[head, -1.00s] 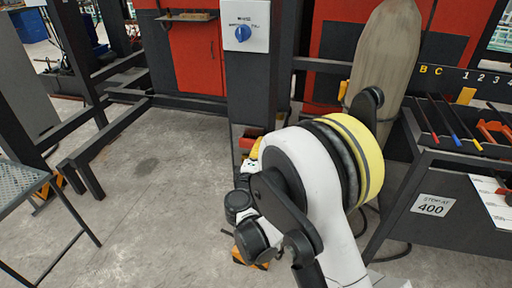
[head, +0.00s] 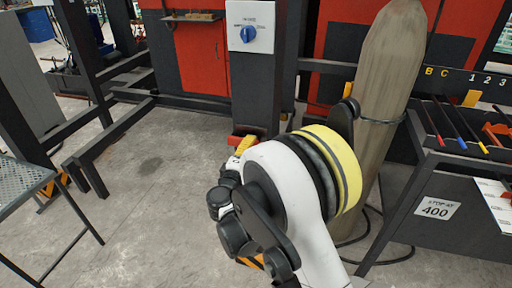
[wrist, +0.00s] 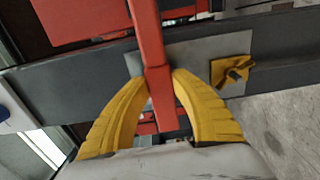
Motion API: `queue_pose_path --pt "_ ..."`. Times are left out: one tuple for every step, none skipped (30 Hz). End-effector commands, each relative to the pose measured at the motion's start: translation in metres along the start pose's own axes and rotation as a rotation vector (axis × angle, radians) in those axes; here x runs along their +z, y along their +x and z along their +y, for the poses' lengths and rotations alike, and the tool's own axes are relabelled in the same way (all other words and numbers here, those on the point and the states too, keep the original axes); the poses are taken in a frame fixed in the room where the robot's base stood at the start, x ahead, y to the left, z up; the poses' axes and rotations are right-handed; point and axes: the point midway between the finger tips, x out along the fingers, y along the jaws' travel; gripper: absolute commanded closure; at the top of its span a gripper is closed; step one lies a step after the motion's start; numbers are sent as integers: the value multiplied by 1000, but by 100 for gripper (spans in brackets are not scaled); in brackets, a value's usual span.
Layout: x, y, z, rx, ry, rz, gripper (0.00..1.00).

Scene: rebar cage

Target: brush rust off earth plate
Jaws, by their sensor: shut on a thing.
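In the wrist view, my gripper (wrist: 159,78) has its two yellow fingers shut on a red bar-shaped tool (wrist: 146,22), which looks like the brush's handle. No bristles can be made out. Behind it, a grey metal plate (wrist: 205,57), likely the earth plate, lies on a dark steel beam. The tool crosses in front of its left part; I cannot tell whether they touch. Rust on it is not clear. In the head view, my gripper (head: 243,147) is at the column's lower part, mostly hidden by my arm, and the plate is hidden.
A yellow clamp-like piece (wrist: 232,73) sits at the plate's right end. The dark column (head: 257,92) carries a blue-knob switch box (head: 250,27). A wrapped upright post (head: 385,75) and a tool rack (head: 455,130) stand right. Floor at left is open.

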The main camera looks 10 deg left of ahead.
Motion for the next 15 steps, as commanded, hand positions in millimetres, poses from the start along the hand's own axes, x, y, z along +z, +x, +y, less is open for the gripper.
queue_pose_path --pt "-6 0 0 0 0 2 99" --pt "-10 0 0 0 0 3 99" --pt "-14 0 0 0 0 3 99" --pt "-16 1 0 0 0 3 99" --pt "-19 1 0 0 0 3 99" --pt "-22 1 0 0 0 2 99" --pt "-23 1 0 0 0 1 99" --pt "-24 1 0 0 0 1 99" --pt "-24 1 0 0 0 1 99" --pt "-24 2 0 0 0 1 99" --pt "-24 2 0 0 0 1 99" --pt "-24 2 0 0 0 1 99" --pt "-24 1 0 0 0 1 99" --pt "-24 1 0 0 0 1 99" --pt "-24 1 0 0 0 1 99"
